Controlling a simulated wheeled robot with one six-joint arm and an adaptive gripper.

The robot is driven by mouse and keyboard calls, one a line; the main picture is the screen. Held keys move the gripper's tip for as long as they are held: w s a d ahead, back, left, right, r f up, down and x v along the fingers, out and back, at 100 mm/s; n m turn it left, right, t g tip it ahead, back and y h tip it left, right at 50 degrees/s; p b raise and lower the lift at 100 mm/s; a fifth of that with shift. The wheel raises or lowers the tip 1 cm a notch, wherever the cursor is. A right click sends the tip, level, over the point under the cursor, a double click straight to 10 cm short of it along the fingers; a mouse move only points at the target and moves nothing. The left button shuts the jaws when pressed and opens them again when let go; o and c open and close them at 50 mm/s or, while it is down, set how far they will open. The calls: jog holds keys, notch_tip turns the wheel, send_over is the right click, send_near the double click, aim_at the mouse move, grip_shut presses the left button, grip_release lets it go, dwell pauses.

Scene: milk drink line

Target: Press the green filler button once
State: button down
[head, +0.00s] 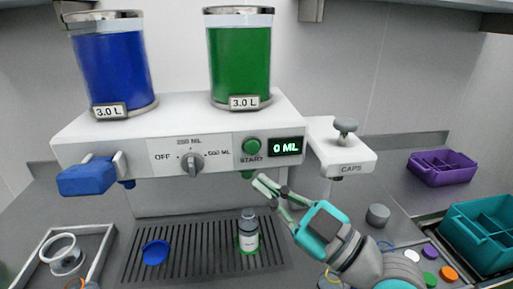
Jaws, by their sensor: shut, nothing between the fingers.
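The green filler button (252,146) is on the white front panel of the filler, above the word START. My gripper (262,186) is shut and empty. In the head view its fingertips show below the button and a little to its right. They look apart from the button, though the exact depth is hard to tell. The display (286,147) beside the button reads 0 ML. The dial (192,162) sits between the OFF and 500 ML marks and seems to point up toward 250 ML. A bottle (248,235) stands upright on the drip grate, under the green side.
A blue tank (110,70) and a green tank (240,62) sit on the filler. A blue lever (87,177) sticks out at left. The CAPS unit (341,160) is at right. A blue cup (155,252) is on the grate (192,262). Purple (443,172) and teal bins (480,240) stand right.

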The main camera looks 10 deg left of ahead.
jog(key=w+a, duration=0.2)
jog(key=w, duration=0.6)
jog(key=shift+w+a, duration=0.2)
jog(key=shift+a, duration=0.05)
jog(key=shift+w, duration=0.1)
dwell(1.4)
jog(key=shift+w+a, duration=0.1)
jog(key=shift+w, duration=0.2)
jog(key=shift+w+a, duration=0.15)
jog(key=shift+w, duration=0.25)
dwell(0.8)
dwell(0.4)
jog(key=shift+s+d, duration=0.25)
jog(key=shift+s, duration=0.55)
jog(key=shift+s+d, duration=0.25)
jog(key=shift+s, duration=0.55)
jog(key=shift+s+d, duration=0.2)
jog(key=shift+s, duration=0.6)
jog(key=shift+s+d, duration=0.25)
jog(key=shift+s, duration=0.55)
